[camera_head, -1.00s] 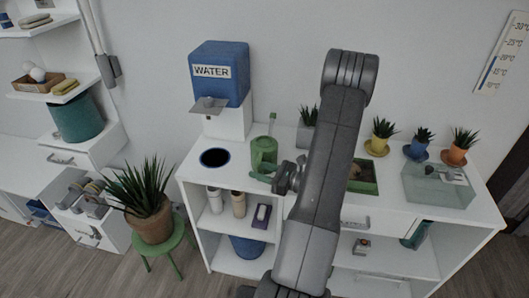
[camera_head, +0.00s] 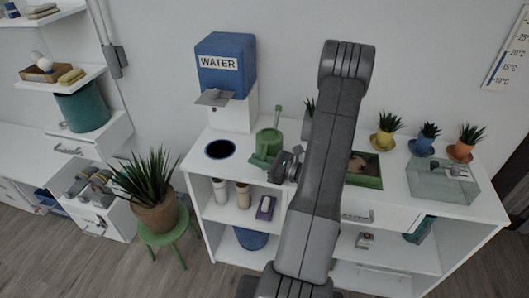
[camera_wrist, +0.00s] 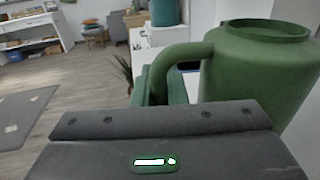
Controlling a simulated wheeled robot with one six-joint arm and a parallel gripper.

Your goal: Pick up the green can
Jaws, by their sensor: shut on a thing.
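The green can (camera_head: 267,143) is a watering can with a thin upright spout, standing on the white desk top to the right of the round dark hole. In the wrist view its round body (camera_wrist: 260,72) fills the right side, with its curved handle (camera_wrist: 168,62) reaching down to the left. My gripper (camera_head: 264,161) is at the near side of the can, shut on its handle. The dark gripper body hides the lower handle and the exact contact in the wrist view.
A blue water dispenser (camera_head: 226,66) stands behind and left of the can. To the right, beyond my arm, are a planter box (camera_head: 366,181), a glass tank (camera_head: 440,183) and small potted plants (camera_head: 385,138). A plant on a green stool (camera_head: 168,235) stands left of the desk.

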